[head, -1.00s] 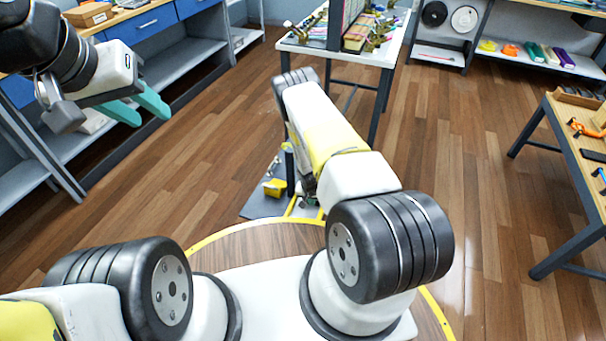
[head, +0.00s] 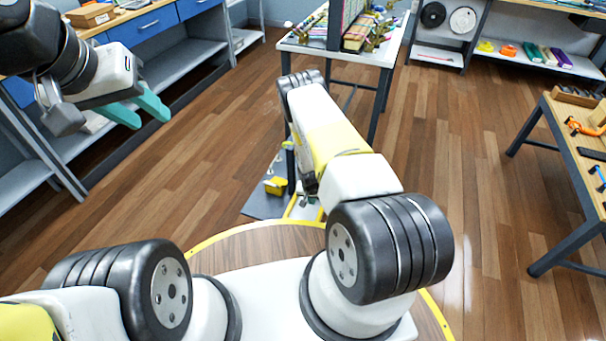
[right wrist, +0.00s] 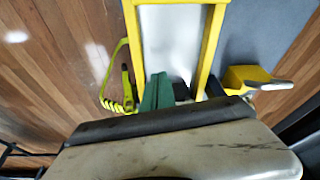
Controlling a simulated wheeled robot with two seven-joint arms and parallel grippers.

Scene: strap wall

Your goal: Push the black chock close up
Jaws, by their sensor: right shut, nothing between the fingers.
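My right gripper (right wrist: 158,92) shows in the right wrist view as green fingers, shut and empty. It points down between two yellow rails (right wrist: 212,45) that flank a pale panel. Small dark parts (right wrist: 182,90) show right beside the fingers and by the right rail; I cannot tell whether one is the black chock, and the hand's pale housing hides what lies nearer. In the head view my right arm covers most of this spot. My left gripper (head: 138,110) is open and empty at the upper left, away from this, with teal fingers apart.
A yellow block (right wrist: 245,78) with a grey lever sits right of the rails on a grey mat (head: 262,205). A coiled yellow-green cord (right wrist: 118,103) lies left of the rails. A white table (head: 375,55) stands beyond, and a workbench (head: 580,150) at the right. Wooden floor between is clear.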

